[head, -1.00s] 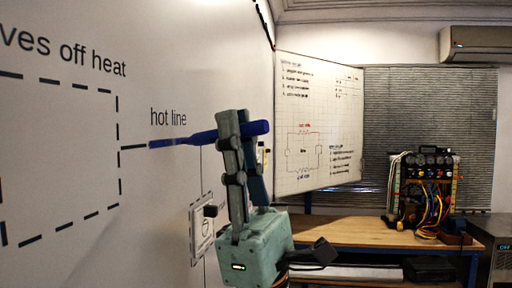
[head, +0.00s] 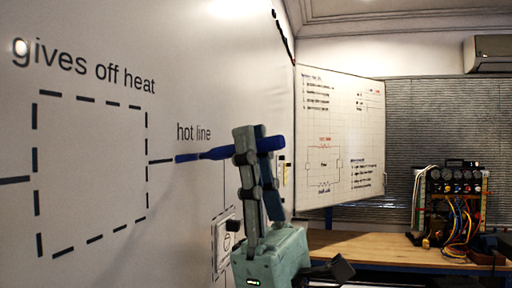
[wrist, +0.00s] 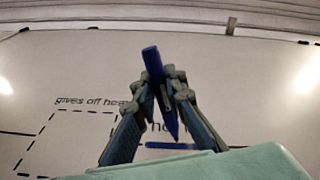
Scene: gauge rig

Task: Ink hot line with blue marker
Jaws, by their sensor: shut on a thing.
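My gripper (head: 251,146) is shut on the blue marker (head: 270,144), which lies nearly level in the head view with its narrow end to the left. The marker (wrist: 152,62) also shows between the fingers in the wrist view. A blue stroke (wrist: 165,145) is on the board below the partly hidden label there, close to the marker's lower end. The label "hot line" (head: 194,132) is above the marker in the head view. Whether the tip touches the board cannot be told.
The whiteboard (head: 90,220) fills the left, with the dashed box (head: 147,170) under "gives off heat" (head: 85,66). A bench (head: 370,248) with a gauge rig (head: 455,200) stands at the right.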

